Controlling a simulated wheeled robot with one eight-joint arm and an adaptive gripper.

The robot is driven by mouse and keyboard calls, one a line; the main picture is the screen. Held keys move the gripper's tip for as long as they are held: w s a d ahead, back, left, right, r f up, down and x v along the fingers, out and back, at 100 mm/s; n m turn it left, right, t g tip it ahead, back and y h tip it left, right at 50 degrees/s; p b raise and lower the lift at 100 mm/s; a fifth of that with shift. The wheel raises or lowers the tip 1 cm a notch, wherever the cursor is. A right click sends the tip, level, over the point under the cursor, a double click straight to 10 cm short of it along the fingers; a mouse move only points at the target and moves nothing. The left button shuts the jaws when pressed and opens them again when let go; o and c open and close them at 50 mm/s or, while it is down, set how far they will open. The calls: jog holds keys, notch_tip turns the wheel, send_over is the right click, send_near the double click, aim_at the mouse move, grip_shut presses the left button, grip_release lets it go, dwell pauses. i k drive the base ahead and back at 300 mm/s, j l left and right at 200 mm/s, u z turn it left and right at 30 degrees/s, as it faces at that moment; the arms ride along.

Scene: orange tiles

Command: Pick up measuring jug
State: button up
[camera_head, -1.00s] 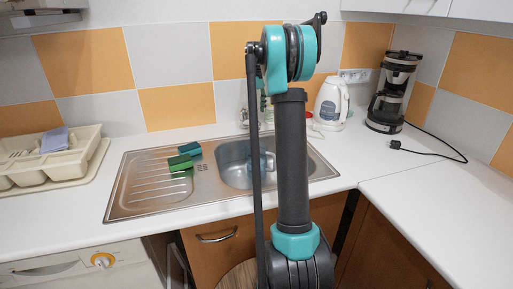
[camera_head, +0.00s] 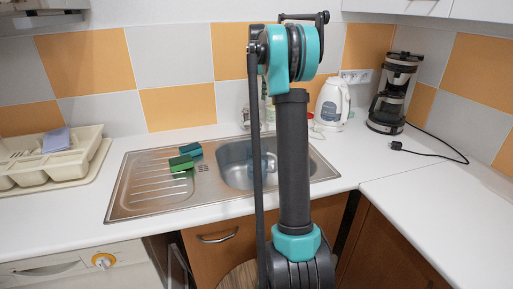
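A bluish, see-through vessel (camera_head: 271,164), which looks like the measuring jug, is in the sink basin (camera_head: 232,165). My own arm stands upright in front of it and hides much of it, so I cannot make out its full shape or handle. My gripper does not show; the far end of my arm is hidden behind the nearer links. I cannot tell how far my gripper is from the jug.
Two sponges, one green (camera_head: 181,163) and one teal (camera_head: 191,149), lie on the drainboard (camera_head: 150,190). A white kettle (camera_head: 332,103) and a coffee maker (camera_head: 394,95) stand at the back right.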

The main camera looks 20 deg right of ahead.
aim_at(265, 153)
jog(key=k, duration=1)
